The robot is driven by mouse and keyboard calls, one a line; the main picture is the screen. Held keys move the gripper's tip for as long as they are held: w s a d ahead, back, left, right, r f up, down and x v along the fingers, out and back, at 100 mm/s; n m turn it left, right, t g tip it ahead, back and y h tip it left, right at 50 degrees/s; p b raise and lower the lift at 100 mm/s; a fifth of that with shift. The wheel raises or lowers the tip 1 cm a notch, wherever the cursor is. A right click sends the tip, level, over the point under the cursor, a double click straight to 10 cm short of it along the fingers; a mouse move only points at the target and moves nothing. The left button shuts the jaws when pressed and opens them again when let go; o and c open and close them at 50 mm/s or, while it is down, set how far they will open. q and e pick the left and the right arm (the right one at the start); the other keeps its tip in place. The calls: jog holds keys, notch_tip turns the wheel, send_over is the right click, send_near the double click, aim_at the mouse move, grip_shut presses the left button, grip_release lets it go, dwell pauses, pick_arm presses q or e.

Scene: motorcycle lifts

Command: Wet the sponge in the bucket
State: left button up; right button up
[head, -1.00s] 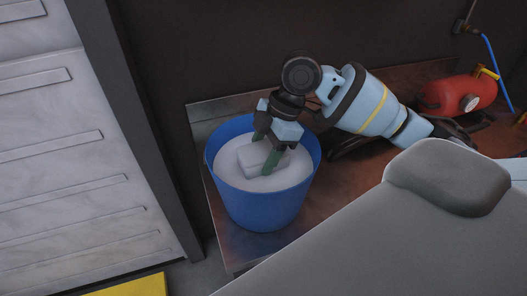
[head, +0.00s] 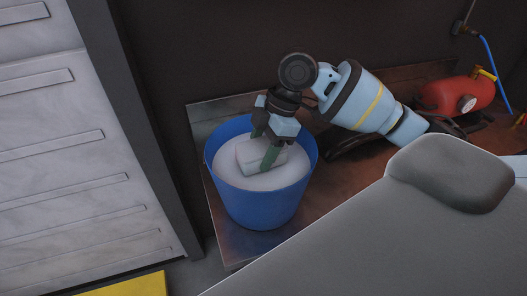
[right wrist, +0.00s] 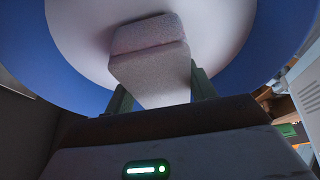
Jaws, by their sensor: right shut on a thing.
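A blue bucket (head: 258,205) filled with whitish liquid (head: 230,172) stands on the metal bench. The pale sponge (head: 250,152) is inside the bucket's rim, at the liquid's surface; I cannot tell how deep it sits. My right gripper (head: 264,150) reaches down into the bucket and is shut on the sponge. In the right wrist view the sponge (right wrist: 150,70) sits between the two green fingers, with the liquid and the blue bucket wall (right wrist: 240,70) behind it. My left gripper is not in view.
The metal bench (head: 330,195) runs along the dark wall. A red tank (head: 455,96) with a blue hose lies at the right. A large grey padded surface (head: 370,230) fills the lower right.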

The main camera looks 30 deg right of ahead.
aim_at(252, 149)
jog(key=shift+r, duration=2.95)
